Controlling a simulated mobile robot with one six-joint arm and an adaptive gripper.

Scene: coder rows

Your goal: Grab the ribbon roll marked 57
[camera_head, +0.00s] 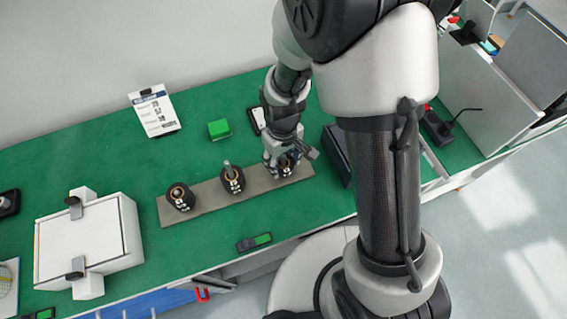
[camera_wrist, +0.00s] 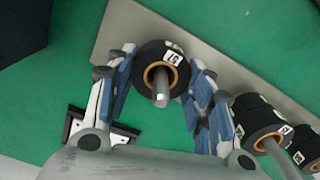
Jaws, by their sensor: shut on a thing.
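Black ribbon rolls with white labels and copper-coloured cores sit on upright posts along a grey-brown plate (camera_head: 205,205). In the wrist view, my gripper (camera_wrist: 166,68) is shut on the ribbon roll marked 57 (camera_wrist: 150,57), one finger on each side. Its small label is turned and seems to read 57. The metal post still stands through its core. In the head view, my gripper (camera_head: 283,163) is at the right end of the plate and partly hides this roll. More rolls stand on the middle post (camera_head: 232,181) and the left post (camera_head: 180,198).
A neighbouring stack (camera_wrist: 258,118) stands close to my right finger in the wrist view. A green block (camera_head: 219,129), a label card (camera_head: 155,111) and a white box (camera_head: 88,242) are on the green table. A dark box (camera_head: 337,153) lies right of the plate.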

